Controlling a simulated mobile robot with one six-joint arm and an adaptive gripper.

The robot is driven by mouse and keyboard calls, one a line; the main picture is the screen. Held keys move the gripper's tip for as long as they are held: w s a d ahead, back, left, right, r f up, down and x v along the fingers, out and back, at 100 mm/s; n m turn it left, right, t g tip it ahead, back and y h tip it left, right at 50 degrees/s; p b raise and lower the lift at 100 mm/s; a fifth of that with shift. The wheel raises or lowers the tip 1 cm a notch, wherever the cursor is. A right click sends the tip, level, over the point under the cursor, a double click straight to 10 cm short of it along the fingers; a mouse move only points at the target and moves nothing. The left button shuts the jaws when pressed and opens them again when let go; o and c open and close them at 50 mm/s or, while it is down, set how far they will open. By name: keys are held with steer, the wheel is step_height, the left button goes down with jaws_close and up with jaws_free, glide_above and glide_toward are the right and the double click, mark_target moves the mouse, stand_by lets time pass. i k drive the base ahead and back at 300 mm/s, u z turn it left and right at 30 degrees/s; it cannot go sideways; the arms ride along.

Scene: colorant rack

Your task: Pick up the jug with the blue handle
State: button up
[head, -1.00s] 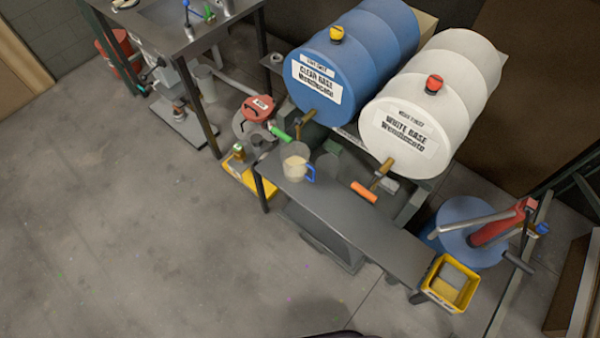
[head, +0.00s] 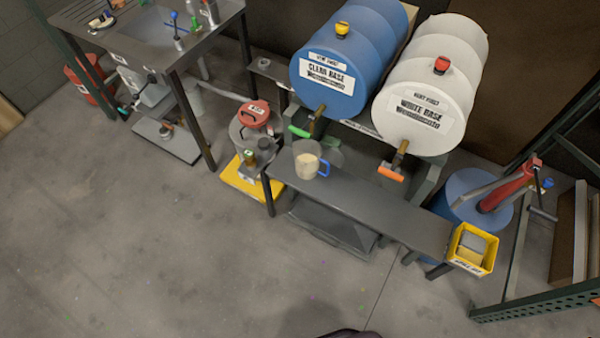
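The jug with the blue handle (head: 307,160) stands upright on the dark metal bench (head: 385,205), near the bench's left end. It is clear and holds something pale in its lower part. Its blue handle (head: 323,169) points to the right. My gripper is not in view. A dark shape of unclear identity shows at the bottom edge.
A blue drum (head: 325,85) and a white drum (head: 415,120) lie behind the bench, with taps above it. A yellow bin (head: 490,264) is at the bench's right end. A red-lidded can (head: 240,132) stands left. The floor (head: 190,240) in front is clear.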

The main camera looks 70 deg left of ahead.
mark_target(306, 152)
steer(key=k, duration=1.6)
steer(key=u, duration=4.65)
steer(key=i, duration=0.15)
steer(key=z, duration=2.3)
steer(key=i, duration=0.6)
steer(key=u, duration=0.05)
